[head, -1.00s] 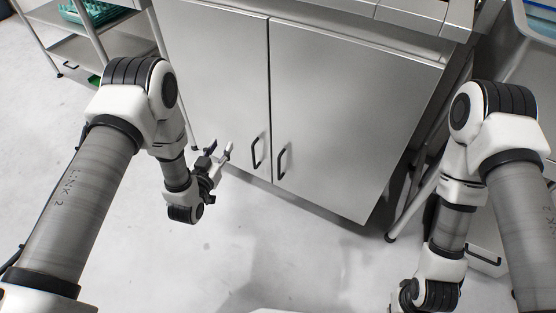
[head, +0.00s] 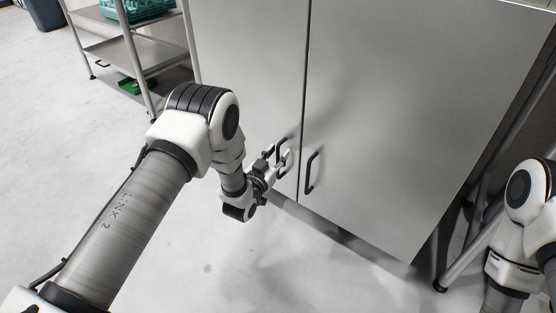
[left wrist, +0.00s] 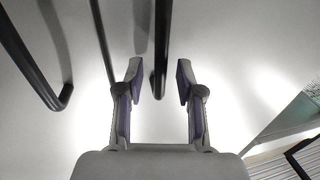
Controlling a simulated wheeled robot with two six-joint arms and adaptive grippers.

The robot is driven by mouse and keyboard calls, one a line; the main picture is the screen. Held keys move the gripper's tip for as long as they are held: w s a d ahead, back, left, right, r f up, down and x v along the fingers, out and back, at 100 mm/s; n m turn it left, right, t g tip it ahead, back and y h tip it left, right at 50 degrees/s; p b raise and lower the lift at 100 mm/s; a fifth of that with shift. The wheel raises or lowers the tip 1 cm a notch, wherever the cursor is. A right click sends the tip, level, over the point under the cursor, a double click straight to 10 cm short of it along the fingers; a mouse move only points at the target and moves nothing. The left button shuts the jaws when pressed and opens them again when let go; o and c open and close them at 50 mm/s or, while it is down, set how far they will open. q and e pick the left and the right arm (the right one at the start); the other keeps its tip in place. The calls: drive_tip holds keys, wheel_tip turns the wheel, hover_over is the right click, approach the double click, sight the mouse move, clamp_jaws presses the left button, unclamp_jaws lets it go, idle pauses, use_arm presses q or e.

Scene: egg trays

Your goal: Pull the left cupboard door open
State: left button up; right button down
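The left cupboard door (head: 250,75) is a plain grey metal panel, shut flush beside the right door (head: 400,110). Its black bar handle (head: 281,143) stands near the seam, low on the door. My left gripper (head: 278,157) is at this handle, its fingers pointing at the door. In the left wrist view, the left gripper (left wrist: 158,80) is open, with the handle (left wrist: 162,45) between its two fingers and a gap on both sides. The fingertips partly cover the handle in the head view. My right gripper is out of view; only part of the right arm shows.
The right door's black handle (head: 313,172) is close beside my left gripper, across the seam; it also shows in the left wrist view (left wrist: 35,65). A metal shelf rack (head: 135,50) with a green basket stands at the left. Floor before the cupboard is clear.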

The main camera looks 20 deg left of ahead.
use_arm(q)
drive_tip(key=shift+w+r, duration=0.1)
drive_tip(key=shift+w, duration=0.2)
clamp_jaws()
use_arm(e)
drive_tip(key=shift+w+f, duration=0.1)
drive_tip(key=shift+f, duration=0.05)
